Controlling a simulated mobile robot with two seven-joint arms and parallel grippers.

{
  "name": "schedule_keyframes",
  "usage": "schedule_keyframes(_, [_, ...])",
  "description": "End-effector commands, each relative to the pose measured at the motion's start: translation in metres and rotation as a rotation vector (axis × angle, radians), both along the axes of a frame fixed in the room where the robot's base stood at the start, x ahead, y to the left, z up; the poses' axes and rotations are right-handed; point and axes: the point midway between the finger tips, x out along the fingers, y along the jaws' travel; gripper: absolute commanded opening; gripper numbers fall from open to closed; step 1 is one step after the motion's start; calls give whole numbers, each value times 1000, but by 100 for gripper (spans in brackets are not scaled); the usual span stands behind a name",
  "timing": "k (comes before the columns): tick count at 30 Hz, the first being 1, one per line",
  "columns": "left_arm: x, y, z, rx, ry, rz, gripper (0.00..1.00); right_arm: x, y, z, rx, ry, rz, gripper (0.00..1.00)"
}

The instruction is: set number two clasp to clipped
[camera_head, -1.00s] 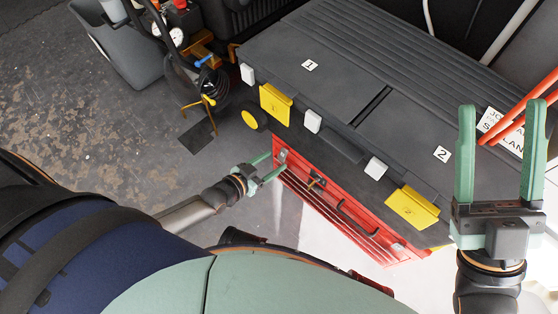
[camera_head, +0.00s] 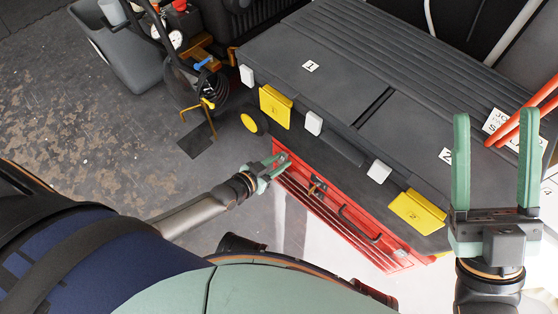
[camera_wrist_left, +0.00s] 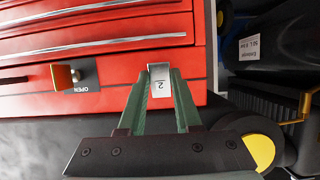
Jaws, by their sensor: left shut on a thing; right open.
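A small silver clasp marked 2 (camera_wrist_left: 160,88) sits at the corner of the red tool chest (camera_wrist_left: 110,108) in the left wrist view. My left gripper (camera_wrist_left: 161,78) has its green fingers on both sides of this clasp and is shut on it. In the head view my left gripper (camera_head: 281,163) is at the near left corner of the red chest (camera_head: 330,207), and its fingers largely hide the clasp. My right gripper (camera_head: 495,115) is open and empty, above the right part of the black lid.
A black case (camera_head: 350,80) with yellow latches (camera_head: 276,107) (camera_head: 418,211) and white blocks lies over the red chest. A gold knob by the word OPEN (camera_wrist_left: 65,76) sits left of the clasp. A hose and gauge cart (camera_head: 185,75) stands behind left.

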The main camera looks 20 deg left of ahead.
Motion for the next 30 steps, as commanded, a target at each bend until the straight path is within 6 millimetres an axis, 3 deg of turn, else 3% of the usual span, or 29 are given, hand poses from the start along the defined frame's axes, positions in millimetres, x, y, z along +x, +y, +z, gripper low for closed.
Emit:
schedule_keyframes(5, [0, 0, 0, 0, 0, 0, 0, 0, 0, 0, 3, 0, 0, 62])
schedule_keyframes(30, [2, -1, -4, -42, -115, -1, 0, 0, 1, -10, -7, 2, -4, 62])
